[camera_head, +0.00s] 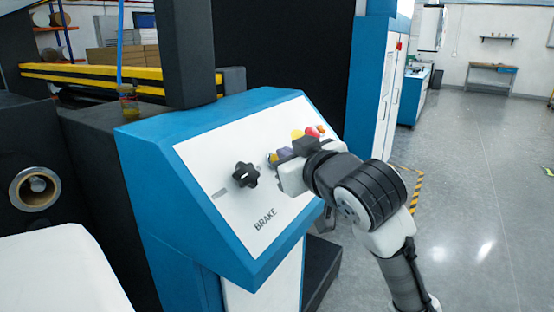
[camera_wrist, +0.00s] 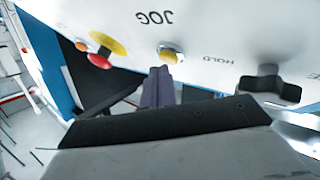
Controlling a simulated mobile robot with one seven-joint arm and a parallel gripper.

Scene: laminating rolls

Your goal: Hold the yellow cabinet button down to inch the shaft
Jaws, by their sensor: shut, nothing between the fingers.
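The yellow button (camera_wrist: 173,54) sits in a pale metal ring on the white sloped panel, between the JOG and HOLD labels, which appear upside down in the wrist view. In the head view a small part of it shows (camera_head: 272,157) beside my fingers. My gripper (camera_wrist: 161,72) is shut and empty, its purple fingers together and pointing at the panel. The fingertips overlap the near edge of the button in the wrist view. I cannot tell whether they touch it or whether it is pressed in. The blue cabinet (camera_head: 180,238) carries the panel.
A black lobed knob (camera_head: 245,175) stands out from the panel near the BRAKE label. On the button's other side are a red mushroom button (camera_wrist: 100,61) on a yellow disc (camera_wrist: 107,43) and an orange button (camera_wrist: 81,46). Open grey floor (camera_head: 480,200) lies at the right.

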